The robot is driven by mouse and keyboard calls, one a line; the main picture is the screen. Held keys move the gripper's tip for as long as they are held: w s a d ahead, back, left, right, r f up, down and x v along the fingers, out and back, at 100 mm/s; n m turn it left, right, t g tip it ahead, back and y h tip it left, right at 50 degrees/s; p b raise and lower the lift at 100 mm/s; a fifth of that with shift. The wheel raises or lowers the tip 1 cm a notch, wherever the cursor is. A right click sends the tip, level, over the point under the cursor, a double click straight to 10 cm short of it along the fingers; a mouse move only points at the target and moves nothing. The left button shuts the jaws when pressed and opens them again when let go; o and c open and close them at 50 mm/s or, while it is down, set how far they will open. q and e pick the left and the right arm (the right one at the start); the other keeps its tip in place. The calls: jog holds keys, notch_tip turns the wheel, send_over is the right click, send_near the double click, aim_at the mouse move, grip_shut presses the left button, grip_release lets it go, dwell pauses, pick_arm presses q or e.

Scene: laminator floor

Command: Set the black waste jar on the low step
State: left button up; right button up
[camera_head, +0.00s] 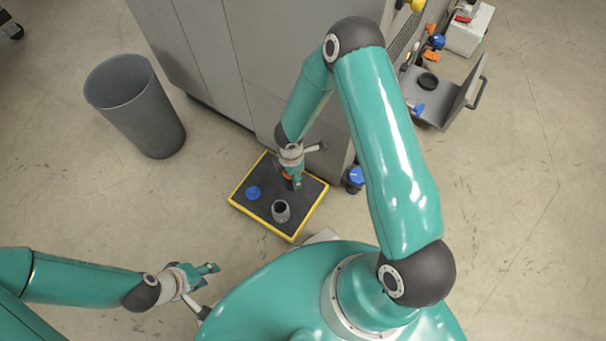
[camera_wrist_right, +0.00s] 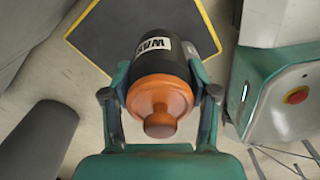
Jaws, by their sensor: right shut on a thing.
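The black waste jar (camera_wrist_right: 160,65) has an orange lid and a white label reading "WAS". My right gripper (camera_wrist_right: 160,95) is shut around its sides, a finger on each side. In the head view the right gripper (camera_head: 293,178) is over the back part of the low step, and the jar is mostly hidden there. The low step (camera_head: 262,172) is a dark pad with a yellow edge; it also shows in the right wrist view (camera_wrist_right: 105,35). Whether the jar touches it is unclear. My left gripper (camera_head: 205,275) is away at lower left, empty; its finger gap is unclear.
A blue round thing (camera_head: 253,192) and a grey open-topped container (camera_head: 281,211) occupy the step. A grey bin (camera_head: 135,110) stands left. A grey machine (camera_head: 245,50) rises behind the step. A blue-topped item (camera_head: 355,178) stands on the floor to its right.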

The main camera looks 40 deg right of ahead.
jog(key=shift+w+d+f+b, duration=0.25)
jog(key=shift+d+f+b, duration=0.45)
jog(key=shift+f, duration=1.25)
jog(key=shift+w+d+f+b, duration=0.3)
jog(key=shift+d+f+b, duration=0.35)
jog(key=shift+f, duration=1.3)
jog(key=shift+w+d+f+b, duration=0.25)
jog(key=shift+d+f+b, duration=0.45)
jog(key=shift+f, duration=1.25)
jog(key=shift+a, duration=0.2)
jog(key=o, duration=1.4)
